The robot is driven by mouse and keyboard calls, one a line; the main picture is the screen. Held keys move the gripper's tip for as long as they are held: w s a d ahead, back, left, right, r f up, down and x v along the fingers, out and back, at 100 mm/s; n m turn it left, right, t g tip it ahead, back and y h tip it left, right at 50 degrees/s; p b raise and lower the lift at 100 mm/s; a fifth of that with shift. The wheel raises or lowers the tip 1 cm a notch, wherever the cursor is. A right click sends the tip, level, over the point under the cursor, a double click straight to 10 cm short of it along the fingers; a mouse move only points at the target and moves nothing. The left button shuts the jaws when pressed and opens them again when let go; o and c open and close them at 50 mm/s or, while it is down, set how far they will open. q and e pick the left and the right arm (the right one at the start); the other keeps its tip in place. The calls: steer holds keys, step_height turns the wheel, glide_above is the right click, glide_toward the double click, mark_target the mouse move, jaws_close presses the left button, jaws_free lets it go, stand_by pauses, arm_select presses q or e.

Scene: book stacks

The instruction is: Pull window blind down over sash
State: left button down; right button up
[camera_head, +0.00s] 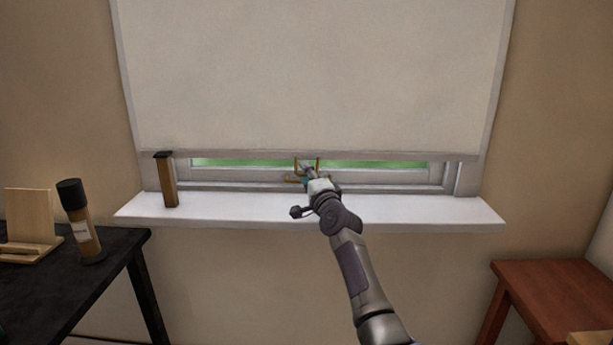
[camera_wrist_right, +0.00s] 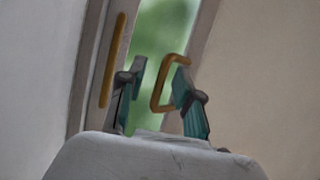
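The pale window blind (camera_head: 315,75) hangs over most of the window; its bottom bar (camera_head: 230,154) is a little above the sill. A strip of the sash (camera_head: 390,176) and green outside shows below it. In the right wrist view the blind (camera_wrist_right: 265,75) is on the right, with a brass loop handle (camera_wrist_right: 156,92) at its edge. A straight brass bar (camera_wrist_right: 113,60) is on the sash frame at left. My right gripper (camera_wrist_right: 158,72) is at the loop, its fingers apart on either side of the loop's outer bar. Contact cannot be told. My left gripper is not in view.
The white sill (camera_head: 420,213) runs below the window, with an upright brown block (camera_head: 166,182) at its left. A black table (camera_head: 60,285) at left holds a bottle (camera_head: 82,222) and a wooden stand (camera_head: 32,222). A red-brown table (camera_head: 560,290) stands at right.

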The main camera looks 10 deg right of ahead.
steer(key=shift+s+f, duration=0.1)
steer(key=shift+s, duration=0.35)
steer(key=s+d+f, duration=0.1)
steer(key=s, duration=1)
steer(key=shift+d+f, duration=0.25)
steer(key=shift+f, duration=0.1)
